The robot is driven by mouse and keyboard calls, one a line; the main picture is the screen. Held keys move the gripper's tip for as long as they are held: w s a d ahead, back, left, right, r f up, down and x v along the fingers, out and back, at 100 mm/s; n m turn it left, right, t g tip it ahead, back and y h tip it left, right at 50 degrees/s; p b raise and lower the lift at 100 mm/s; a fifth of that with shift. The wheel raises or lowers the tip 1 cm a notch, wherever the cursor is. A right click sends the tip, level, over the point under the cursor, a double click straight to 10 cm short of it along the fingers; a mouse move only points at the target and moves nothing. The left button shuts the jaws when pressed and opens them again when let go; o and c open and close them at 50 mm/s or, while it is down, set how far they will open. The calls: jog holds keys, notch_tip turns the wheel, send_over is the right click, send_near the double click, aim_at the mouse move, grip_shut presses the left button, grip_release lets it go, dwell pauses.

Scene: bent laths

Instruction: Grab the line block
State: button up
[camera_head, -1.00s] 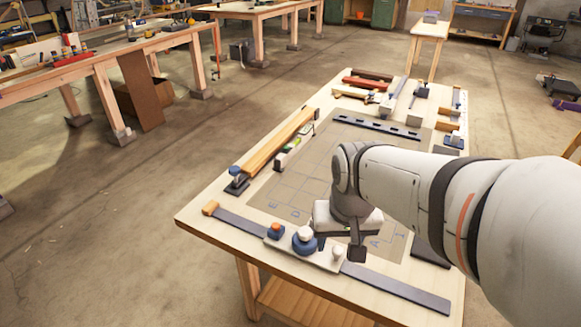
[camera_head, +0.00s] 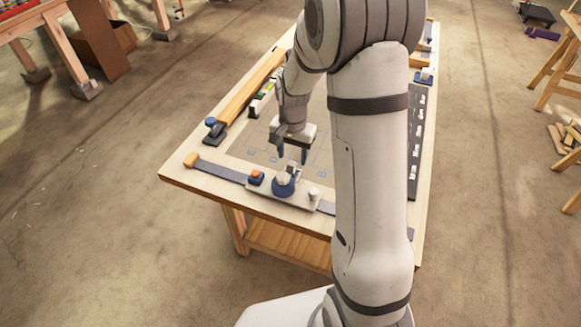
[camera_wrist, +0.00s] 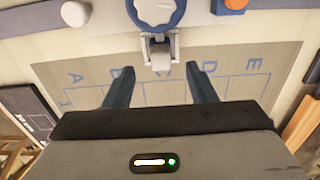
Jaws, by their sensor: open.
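My gripper (camera_head: 293,154) is open, pointing down at the near end of the workbench, just beyond a blue-and-white knob (camera_head: 284,184). In the wrist view its two dark fingers (camera_wrist: 161,80) are apart with nothing held between them. A small pale grey block-like piece (camera_wrist: 160,54) shows ahead of the gap between the fingers, against the knob (camera_wrist: 155,9); in the head view it is small beside the knob (camera_head: 293,167). I cannot tell for sure which piece is the line block.
A pale plate (camera_head: 300,195) carries the knob, an orange-topped blue piece (camera_head: 256,177) and a white peg (camera_head: 314,193). A lettered grid sheet (camera_wrist: 85,95) lies under the gripper. A long wooden bar (camera_head: 255,87) runs along the left. My arm hides much of the right side.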

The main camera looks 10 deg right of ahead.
aim_at(291, 163)
notch_tip(291, 163, down, 5)
jog(key=shift+s+a+f+p, duration=0.1)
jog(key=shift+a+p, duration=0.05)
jog(key=shift+p, duration=0.4)
jog(key=c, duration=1.1)
